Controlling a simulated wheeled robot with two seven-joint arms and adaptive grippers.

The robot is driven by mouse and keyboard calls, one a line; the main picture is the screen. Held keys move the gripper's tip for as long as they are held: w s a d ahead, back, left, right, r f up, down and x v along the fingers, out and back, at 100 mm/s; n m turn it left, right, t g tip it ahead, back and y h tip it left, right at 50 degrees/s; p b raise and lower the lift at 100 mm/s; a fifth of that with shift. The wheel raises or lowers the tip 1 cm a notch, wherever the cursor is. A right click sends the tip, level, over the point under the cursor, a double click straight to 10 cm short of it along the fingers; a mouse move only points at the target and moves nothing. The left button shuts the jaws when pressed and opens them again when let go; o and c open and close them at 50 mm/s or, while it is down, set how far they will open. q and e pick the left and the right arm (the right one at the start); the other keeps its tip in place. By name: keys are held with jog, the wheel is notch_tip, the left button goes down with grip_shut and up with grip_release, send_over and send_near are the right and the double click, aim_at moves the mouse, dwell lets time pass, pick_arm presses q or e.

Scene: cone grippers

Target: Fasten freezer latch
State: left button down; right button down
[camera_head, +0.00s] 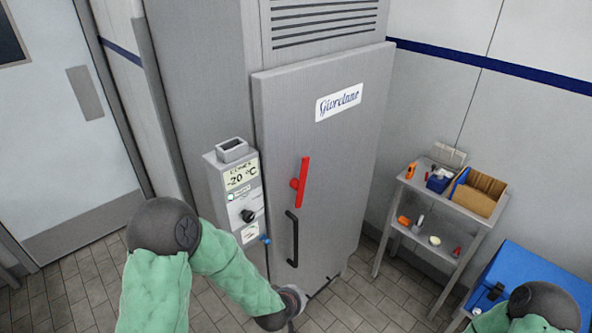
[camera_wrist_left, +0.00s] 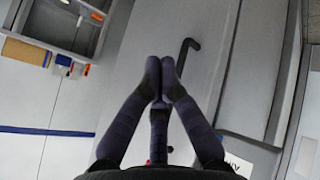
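The freezer door (camera_head: 335,150) is grey and looks closed, though a small gap cannot be ruled out. A red latch lever (camera_head: 303,183) stands nearly upright near its left edge. A black handle (camera_head: 292,238) is below the lever, and it also shows in the left wrist view (camera_wrist_left: 184,55). My left gripper (camera_wrist_left: 160,68) has its dark fingertips drawn together with nothing visible between them. It points toward the door beside the handle, apparently without holding it. In the head view, the left wrist is low in front of the door and the fingers are mostly hidden. My right gripper is out of view.
A control box (camera_head: 233,195) reading -20 °C is left of the door. A metal shelf (camera_head: 440,215) with small items and a cardboard bin (camera_head: 480,193) stands right, beside a blue container (camera_head: 525,275). Tiled floor is clear between freezer and shelf.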

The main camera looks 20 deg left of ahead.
pick_arm(q)
jog(key=w+a+r+n+t+y+p, duration=0.1)
jog(key=r+n+t, duration=0.1)
jog(key=r, duration=0.9)
jog(key=w+a+r+n+t+y+p, duration=0.1)
jog(key=r+n, duration=0.4)
jog(key=r, duration=0.6)
jog(key=w+a+r+n+t+y+p, duration=0.1)
jog(key=w+a+r+n+t+y, duration=0.1)
jog(key=r, duration=0.9)
jog(key=a+n+t+y, duration=0.1)
jog(key=t, duration=0.1)
jog(key=shift+w+a+r+n+t+p, duration=0.15)
jog(key=shift+w+a+n+t+p, duration=0.15)
jog(key=shift+n+p, duration=0.1)
send_over(299, 181)
jog(key=s+a, duration=0.1)
jog(key=s, duration=0.3)
jog(key=f, duration=0.2)
jog(key=shift+w+d, duration=0.45)
jog(key=shift+w, duration=0.15)
